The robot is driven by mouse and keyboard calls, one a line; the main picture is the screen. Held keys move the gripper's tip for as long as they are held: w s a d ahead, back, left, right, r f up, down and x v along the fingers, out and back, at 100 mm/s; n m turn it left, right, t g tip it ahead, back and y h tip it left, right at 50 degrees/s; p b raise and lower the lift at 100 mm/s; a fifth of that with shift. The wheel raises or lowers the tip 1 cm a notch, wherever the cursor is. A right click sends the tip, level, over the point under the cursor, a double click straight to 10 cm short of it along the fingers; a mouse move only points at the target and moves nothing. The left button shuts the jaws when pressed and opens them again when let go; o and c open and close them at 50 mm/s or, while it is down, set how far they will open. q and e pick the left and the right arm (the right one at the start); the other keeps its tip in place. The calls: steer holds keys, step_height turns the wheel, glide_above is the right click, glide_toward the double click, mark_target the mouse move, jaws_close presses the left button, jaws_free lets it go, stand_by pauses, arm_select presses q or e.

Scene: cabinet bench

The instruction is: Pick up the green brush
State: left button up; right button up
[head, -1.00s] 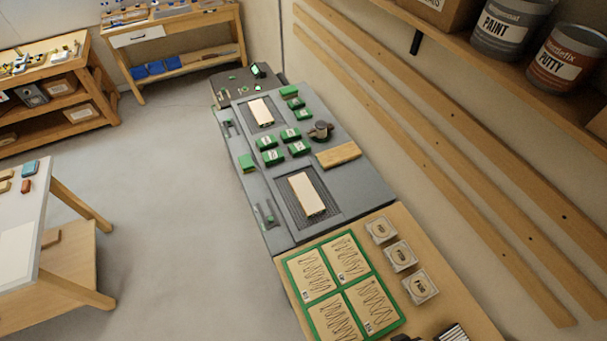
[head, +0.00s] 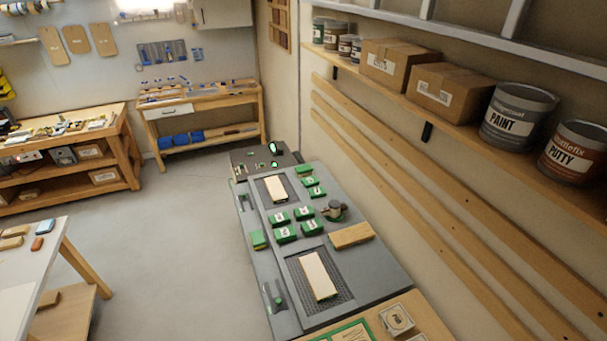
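I cannot single out a green brush for certain in the head view. Several small green items lie on the long grey bench (head: 356,275). A green block (head: 258,239) with a yellowish lower edge sits at the bench's left edge. A small item with a green part (head: 278,299) lies in a narrow recess at the bench's near left. Small bright green pieces (head: 274,164) are on the dark far end, too small to tell. Neither of my grippers is in view.
Labelled green boxes (head: 286,234), a wooden block (head: 351,236) and a dark round tool (head: 335,210) are on the bench. Paint (head: 518,116) and putty (head: 573,152) cans stand on the wall shelf at right. Open floor (head: 175,260) lies left of the bench.

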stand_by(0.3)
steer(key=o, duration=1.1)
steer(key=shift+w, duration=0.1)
